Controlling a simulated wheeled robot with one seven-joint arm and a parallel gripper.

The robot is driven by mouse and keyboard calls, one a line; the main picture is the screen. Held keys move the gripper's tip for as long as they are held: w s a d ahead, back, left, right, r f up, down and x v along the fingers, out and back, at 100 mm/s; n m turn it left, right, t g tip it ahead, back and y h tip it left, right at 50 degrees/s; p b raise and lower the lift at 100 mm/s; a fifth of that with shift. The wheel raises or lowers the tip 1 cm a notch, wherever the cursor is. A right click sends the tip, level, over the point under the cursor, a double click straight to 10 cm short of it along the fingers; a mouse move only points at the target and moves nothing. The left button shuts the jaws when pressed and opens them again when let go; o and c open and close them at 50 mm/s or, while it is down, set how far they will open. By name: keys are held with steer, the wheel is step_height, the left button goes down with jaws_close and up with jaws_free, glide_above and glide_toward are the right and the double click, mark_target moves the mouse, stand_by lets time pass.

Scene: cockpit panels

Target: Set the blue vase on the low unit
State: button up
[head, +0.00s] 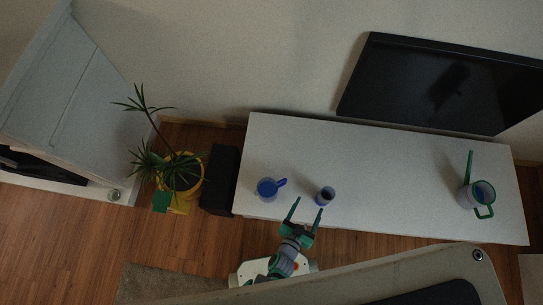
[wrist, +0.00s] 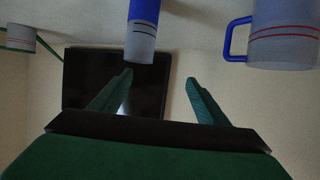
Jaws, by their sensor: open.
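The blue vase (head: 325,196) is a small blue and grey cylinder. It appears to stand upright near the front edge of the white low unit (head: 400,170). In the wrist view, which is upside down, the vase (wrist: 142,32) shows blue with a grey banded part, just beyond my fingertips and slightly left of their middle. My gripper (head: 309,204) is open and empty at the unit's front edge, beside the vase; its green fingers also show in the wrist view (wrist: 159,77). The fingers are not around the vase; whether one touches it I cannot tell.
A blue-handled mug (head: 267,188) stands left of the vase. A green-handled watering can (head: 480,194) stands at the unit's right end. A dark screen (head: 440,85) is behind. A black box (head: 220,180) and potted plant (head: 180,175) are left. The unit's middle is clear.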

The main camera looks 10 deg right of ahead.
steer(key=s+a+r+n+t+y, duration=0.1)
steer(key=a+r+n+y, duration=0.1)
steer(key=a+r, duration=0.4)
steer(key=s+a+r+n+t+y, duration=0.2)
steer(key=a+r, duration=0.4)
steer(key=r, duration=1)
steer(key=s+a+r+n+t+y, duration=0.1)
steer(key=s+a+r+n+y, duration=0.1)
steer(key=r, duration=1)
steer(key=a+n+y, duration=0.1)
steer(key=a+y, duration=0.1)
steer(key=a, duration=0.1)
steer(key=shift+a+n+t+y, duration=0.3)
steer(key=shift+a+n, duration=0.1)
steer(key=shift+s, duration=0.1)
